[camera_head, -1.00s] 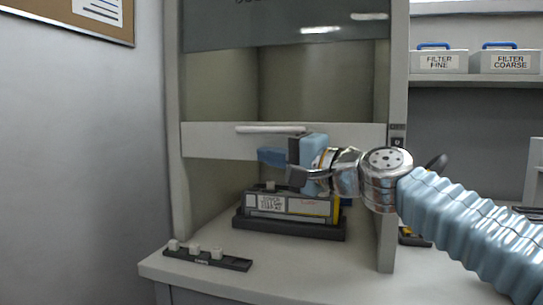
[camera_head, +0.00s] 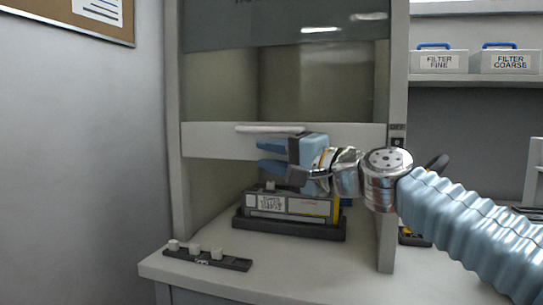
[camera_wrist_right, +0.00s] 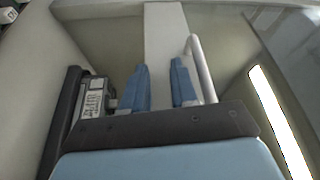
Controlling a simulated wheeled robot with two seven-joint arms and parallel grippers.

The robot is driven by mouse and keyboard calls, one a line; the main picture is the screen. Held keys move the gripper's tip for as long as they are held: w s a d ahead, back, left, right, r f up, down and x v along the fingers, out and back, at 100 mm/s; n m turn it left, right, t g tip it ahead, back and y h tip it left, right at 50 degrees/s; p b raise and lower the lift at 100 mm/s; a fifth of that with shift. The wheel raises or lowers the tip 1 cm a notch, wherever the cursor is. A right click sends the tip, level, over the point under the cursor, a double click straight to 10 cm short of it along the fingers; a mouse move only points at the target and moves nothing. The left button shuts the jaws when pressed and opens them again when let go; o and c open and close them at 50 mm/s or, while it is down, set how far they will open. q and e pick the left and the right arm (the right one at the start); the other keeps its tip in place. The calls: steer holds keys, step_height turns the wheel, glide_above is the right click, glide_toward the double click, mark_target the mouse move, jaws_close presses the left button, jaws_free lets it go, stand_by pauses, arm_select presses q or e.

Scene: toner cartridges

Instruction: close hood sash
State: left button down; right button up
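The hood sash has a pale crossbar (camera_head: 205,140) with a white horizontal handle (camera_head: 255,129) on its front. The crossbar sits well above the worktop, with a gap below it. My right gripper (camera_head: 260,156) is in front of the crossbar, just below the handle, fingers apart and empty. In the right wrist view, the gap between its two blue fingers (camera_wrist_right: 160,80) is empty. There the handle (camera_wrist_right: 203,70) runs beside the right finger, outside the gap; I cannot tell whether they touch. My left gripper is not in view.
Inside the hood, a labelled toner cartridge (camera_head: 285,204) sits in a dark cradle (camera_head: 290,229), below my right gripper. Filter boxes (camera_head: 439,62) stand on the right shelf.

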steer(key=shift+o, duration=0.7)
steer(key=b+v, duration=0.4)
steer(key=v, duration=1)
